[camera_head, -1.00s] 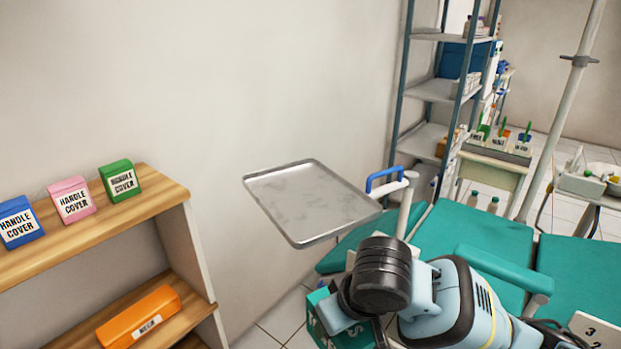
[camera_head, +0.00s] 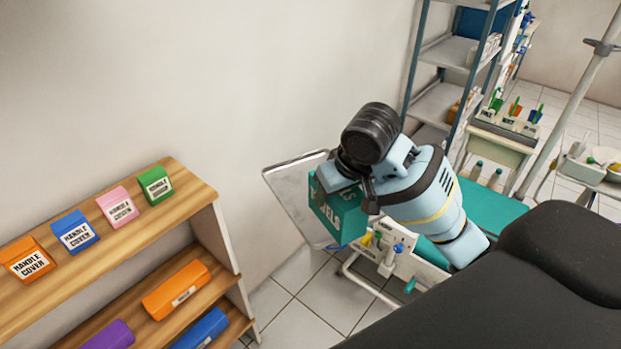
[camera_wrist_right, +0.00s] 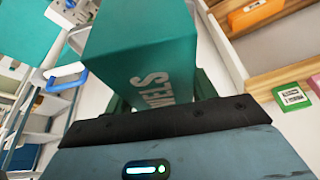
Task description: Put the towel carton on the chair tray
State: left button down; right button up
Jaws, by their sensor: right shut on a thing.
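The towel carton (camera_head: 343,216) is a green box with white lettering. My right gripper (camera_head: 338,184) is shut on it; arm and wrist hide part of the carton. In the right wrist view the carton (camera_wrist_right: 135,48) sits between the fingers of the gripper (camera_wrist_right: 160,92), with its lettered face partly visible. The chair tray (camera_head: 287,192) is a flat grey metal plate near the wall. The carton covers its right part in the head view. I cannot tell whether they touch. My left gripper is not in view.
A wooden shelf (camera_head: 180,215) with handle cover boxes stands at left. A metal rack (camera_head: 440,100) stands behind. Tiled floor (camera_head: 300,290) shows between shelf and chair.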

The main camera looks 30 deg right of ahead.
jog(key=shift+r, duration=0.2)
jog(key=shift+w+d, duration=0.1)
jog(key=shift+w, duration=0.05)
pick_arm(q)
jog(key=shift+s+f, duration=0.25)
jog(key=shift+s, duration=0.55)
pick_arm(e)
jog(key=w+d+f, duration=0.1)
jog(key=w+d, duration=0.7)
jog(key=w, duration=0.5)
jog(key=shift+f, duration=0.2)
jog(key=shift+w, duration=0.1)
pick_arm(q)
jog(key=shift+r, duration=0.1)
pick_arm(e)
jog(key=shift+f, duration=1.75)
jog(key=shift+f, duration=0.25)
jog(key=o, duration=1.1)
jog(key=shift+r, duration=0.15)
